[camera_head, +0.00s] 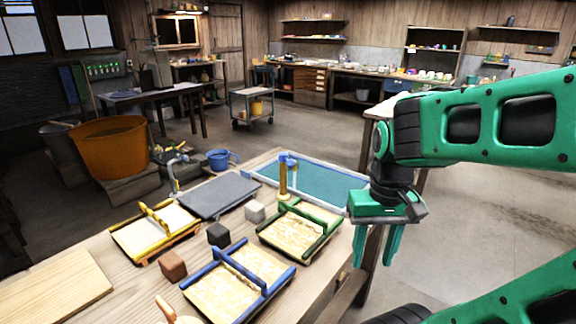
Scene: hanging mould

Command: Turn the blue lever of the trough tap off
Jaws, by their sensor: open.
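The trough tap (283,181) is a yellow upright post at the near left side of the shallow trough (331,211). Its blue lever (288,159) sits at the top of the post; its exact angle is too small to tell. The trough has a pale blue rim and a flat teal surface inside. My gripper (374,256) is green, open and empty, and points down. It is to the right of the tap and nearer to me, by the table's right edge, apart from the lever.
Framed moulds in yellow (153,232), green (300,228) and blue (238,284) lie on the wooden table (135,290), with small blocks between them. A grey slab (218,194) and a blue mug (219,160) are left of the tap. Open floor (490,215) lies right.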

